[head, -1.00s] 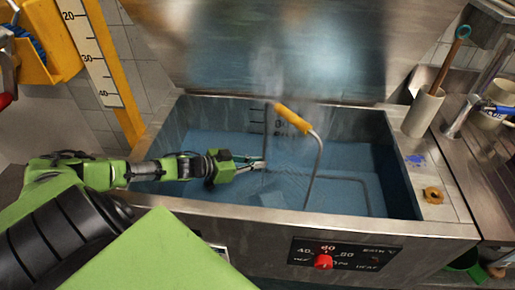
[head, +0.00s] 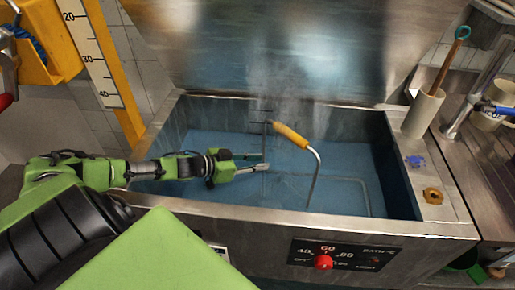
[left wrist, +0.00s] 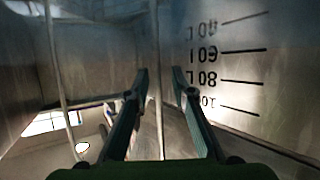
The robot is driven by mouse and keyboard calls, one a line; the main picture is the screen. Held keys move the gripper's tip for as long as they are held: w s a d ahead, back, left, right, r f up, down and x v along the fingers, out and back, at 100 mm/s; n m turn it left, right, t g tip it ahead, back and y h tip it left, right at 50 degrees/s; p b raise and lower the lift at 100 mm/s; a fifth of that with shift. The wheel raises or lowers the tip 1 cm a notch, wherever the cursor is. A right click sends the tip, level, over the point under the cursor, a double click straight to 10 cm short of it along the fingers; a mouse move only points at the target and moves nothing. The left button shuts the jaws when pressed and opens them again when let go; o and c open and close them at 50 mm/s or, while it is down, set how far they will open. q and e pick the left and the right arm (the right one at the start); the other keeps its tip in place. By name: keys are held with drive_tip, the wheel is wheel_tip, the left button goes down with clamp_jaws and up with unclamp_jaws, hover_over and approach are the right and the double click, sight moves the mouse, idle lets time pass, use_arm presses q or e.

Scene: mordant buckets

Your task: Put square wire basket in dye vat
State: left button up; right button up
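The square wire basket has a thin grey wire frame and a yellow handle (head: 291,135). It is inside the steel dye vat (head: 300,218), its lower wires in or under the blue bath (head: 215,142); its mesh is hard to make out. My left gripper (head: 262,161) reaches into the vat from the left, beside the basket's left upright wire. Its fingers are spread. In the left wrist view a thin wire (left wrist: 156,60) runs up between the open fingers, apart from both. My right gripper is not in view.
Steam rises before the raised lid (head: 285,65) behind the vat. The front rim carries a control panel with a red knob (head: 323,262). A yellow-edged scale (head: 95,55) stands at left.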

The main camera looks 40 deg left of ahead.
use_arm(q)
drive_tip(key=p+v, duration=0.6)
drive_tip(key=v, duration=0.1)
drive_tip(key=shift+s+r+p, duration=0.15)
drive_tip(key=shift+s+p, duration=0.05)
drive_tip(key=shift+p, duration=0.1)
drive_tip(key=shift+a, duration=0.1)
